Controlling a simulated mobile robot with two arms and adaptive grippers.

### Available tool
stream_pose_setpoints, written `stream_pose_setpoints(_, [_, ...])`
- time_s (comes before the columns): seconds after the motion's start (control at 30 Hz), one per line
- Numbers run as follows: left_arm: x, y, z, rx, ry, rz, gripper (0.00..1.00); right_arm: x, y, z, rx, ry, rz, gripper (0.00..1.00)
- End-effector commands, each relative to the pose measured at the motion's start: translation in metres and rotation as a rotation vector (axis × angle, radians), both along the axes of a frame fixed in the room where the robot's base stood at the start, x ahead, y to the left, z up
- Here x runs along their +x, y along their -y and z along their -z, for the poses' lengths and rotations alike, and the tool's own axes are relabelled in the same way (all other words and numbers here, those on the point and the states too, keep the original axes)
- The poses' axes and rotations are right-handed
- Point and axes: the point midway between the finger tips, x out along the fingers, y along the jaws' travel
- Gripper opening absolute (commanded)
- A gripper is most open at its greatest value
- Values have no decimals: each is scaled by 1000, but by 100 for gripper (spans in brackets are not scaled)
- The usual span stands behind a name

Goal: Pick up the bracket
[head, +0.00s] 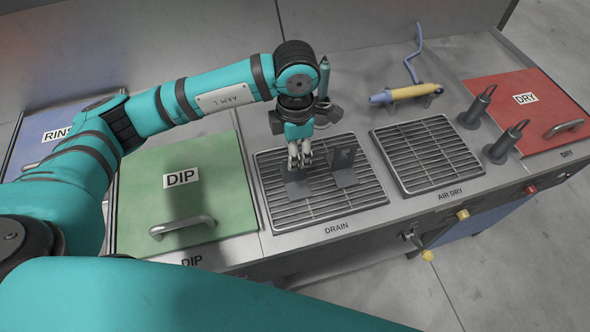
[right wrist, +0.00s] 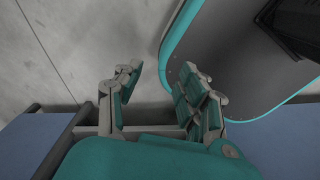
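Two dark grey brackets with upright plates rest on the DRAIN grate in the head view. One bracket (head: 297,189) is at the left of the grate, directly below my left gripper (head: 300,160). The other bracket (head: 344,177) stands just to its right, apart from the gripper. My left gripper points down with its fingertips at the left bracket's upper part. The fingers hide part of it, and I cannot tell whether they are closed on it. My right gripper (right wrist: 162,85) is open and empty in the right wrist view, away from the brackets.
The green DIP lid (head: 205,205) with its handle is left of the grate. The AIR DRY grate (head: 425,155) is empty. Two dark posts with hooks (head: 500,148), a red DRY lid (head: 530,100) and a yellow-blue hand tool (head: 408,92) lie to the right and back.

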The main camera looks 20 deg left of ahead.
Motion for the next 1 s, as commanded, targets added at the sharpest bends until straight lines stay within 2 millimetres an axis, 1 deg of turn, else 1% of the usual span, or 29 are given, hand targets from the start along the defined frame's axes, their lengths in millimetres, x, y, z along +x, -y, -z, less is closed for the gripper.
stream_pose_setpoints(0.03, [-1,0,4,0,-2,-1,33,8,0,-3,1,12,0,40])
stream_pose_setpoints(0.1, [0,0,8,-1,-1,0,33,16,-1,-4,2,25,0,40])
stream_pose_setpoints(0.2, [-1,0,13,0,-2,0,33,23,-2,-9,4,36,0,40])
stream_pose_setpoints(0.37, [-3,-1,35,0,-5,-1,33,21,-1,-25,3,33,-1,40])
stream_pose_setpoints(0.4, [-3,-1,42,0,-5,0,33,19,-1,-27,2,30,-1,40])
stream_pose_setpoints(0.5, [-2,0,55,-1,-3,0,33,15,-1,-28,2,24,-1,40])
stream_pose_setpoints(0.6, [-2,0,61,-1,0,0,33,10,-1,-28,1,16,-1,40])
stream_pose_setpoints(0.8, [-1,0,62,-1,1,1,33,7,-1,-27,1,11,-1,40])
stream_pose_setpoints(1.0, [-1,0,61,-1,1,1,7,8,-1,-27,2,13,-1,40])
